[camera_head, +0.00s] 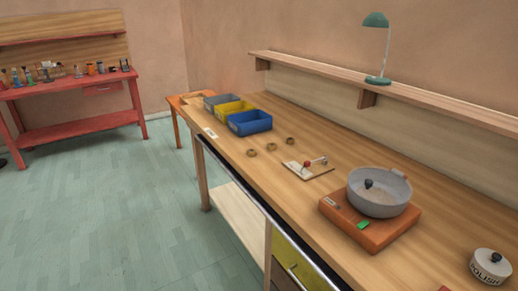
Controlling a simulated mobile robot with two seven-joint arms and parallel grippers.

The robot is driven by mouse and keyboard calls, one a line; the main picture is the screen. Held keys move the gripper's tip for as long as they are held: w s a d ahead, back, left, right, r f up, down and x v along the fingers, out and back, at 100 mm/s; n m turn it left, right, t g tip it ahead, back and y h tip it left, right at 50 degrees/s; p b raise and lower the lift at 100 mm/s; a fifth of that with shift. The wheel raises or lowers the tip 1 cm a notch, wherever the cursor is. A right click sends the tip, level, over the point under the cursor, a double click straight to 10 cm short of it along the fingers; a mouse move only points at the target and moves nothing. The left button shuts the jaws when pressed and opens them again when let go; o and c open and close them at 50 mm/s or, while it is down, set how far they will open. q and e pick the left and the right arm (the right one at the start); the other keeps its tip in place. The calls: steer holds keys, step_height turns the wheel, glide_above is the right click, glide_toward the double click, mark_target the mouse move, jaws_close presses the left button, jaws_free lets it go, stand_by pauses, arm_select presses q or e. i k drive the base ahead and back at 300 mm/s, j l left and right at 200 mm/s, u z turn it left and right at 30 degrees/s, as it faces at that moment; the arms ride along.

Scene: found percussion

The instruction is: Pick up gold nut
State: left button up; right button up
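Three small gold-brown rings, which look like nuts, lie apart in a slanting row on the wooden workbench. The nearest to the bench's front edge is the left nut (251,153). The middle nut (272,148) and the right nut (290,141) lie further back. They are too small to tell their exact shape. Neither of my grippers is in view.
Blue (250,123), yellow (234,107) and grey (222,99) bins stand behind the nuts. A white board (316,172) with a red-tipped piece lies right of them. A grey pan (379,203) sits on an orange base (348,218). A polish tin (490,266) stands bottom right.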

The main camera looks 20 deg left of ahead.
mark_target(251, 153)
steer(key=j+z, duration=0.1)
steer(key=z, duration=0.7)
steer(key=j+z, duration=0.2)
steer(key=z, duration=0.15)
steer(key=j+z, duration=0.7)
steer(key=j, duration=0.2)
steer(key=j+z, duration=0.15)
steer(key=j, duration=0.15)
steer(key=k+j+z, duration=0.25)
steer(key=j, duration=0.3)
steer(key=k+j, duration=0.15)
steer(key=j, duration=0.2)
steer(key=k+j+z, duration=0.1)
steer(key=j, duration=0.25)
steer(key=k+j, duration=0.2)
steer(key=j, duration=0.2)
steer(key=k+j+z, duration=0.1)
steer(key=j, duration=0.25)
steer(key=k+j, duration=0.2)
steer(key=j+z, duration=0.05)
steer(key=j, duration=0.1)
